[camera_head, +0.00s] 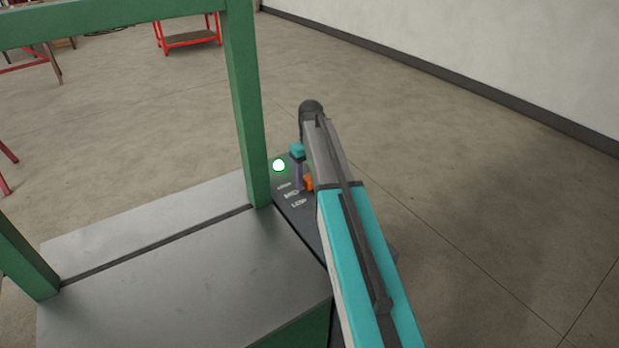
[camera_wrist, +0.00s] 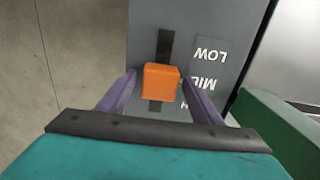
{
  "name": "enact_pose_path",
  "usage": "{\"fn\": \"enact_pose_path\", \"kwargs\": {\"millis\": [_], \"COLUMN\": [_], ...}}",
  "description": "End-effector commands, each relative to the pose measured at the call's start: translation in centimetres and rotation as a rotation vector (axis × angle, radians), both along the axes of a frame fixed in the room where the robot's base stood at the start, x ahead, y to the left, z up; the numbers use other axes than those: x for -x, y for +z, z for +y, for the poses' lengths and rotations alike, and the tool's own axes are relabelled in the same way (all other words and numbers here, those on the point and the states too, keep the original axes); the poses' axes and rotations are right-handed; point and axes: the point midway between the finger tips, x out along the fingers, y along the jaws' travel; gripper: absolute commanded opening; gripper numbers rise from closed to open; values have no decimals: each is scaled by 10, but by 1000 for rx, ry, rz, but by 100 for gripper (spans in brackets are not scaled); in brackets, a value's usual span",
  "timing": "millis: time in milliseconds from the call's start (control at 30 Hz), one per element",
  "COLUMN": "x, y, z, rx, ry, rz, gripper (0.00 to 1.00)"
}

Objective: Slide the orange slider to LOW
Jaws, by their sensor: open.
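The orange slider (camera_wrist: 161,82) is a block on a dark vertical slot in a grey panel (camera_wrist: 145,22). In the wrist view it sits level with the MID label (camera_wrist: 203,83), with the LOW label (camera_wrist: 211,55) farther up. My gripper (camera_wrist: 159,86) is open, its two purple fingers on either side of the slider. I cannot tell whether either finger touches it. In the head view the slider (camera_head: 308,183) shows partly behind my arm, beside my gripper (camera_head: 299,177). The HIGH label is mostly hidden by a finger in the wrist view.
A green frame post (camera_head: 248,110) stands close to the left of the panel. A lit white-green lamp (camera_head: 279,165) is at the panel's far end. A grey metal deck (camera_head: 180,275) lies to the left. Open floor lies to the right.

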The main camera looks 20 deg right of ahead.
Motion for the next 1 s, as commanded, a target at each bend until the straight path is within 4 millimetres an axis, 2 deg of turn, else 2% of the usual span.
{"fn": "enact_pose_path", "kwargs": {"millis": [367, 700, 1000], "x": [0, 0, 10], "y": [-3, -3, -3], "z": [0, 1, -1], "rx": [0, 0, 0], "ry": [1, 1, 1], "rz": [-1, 0, 0], "gripper": [59, 2, 0]}}
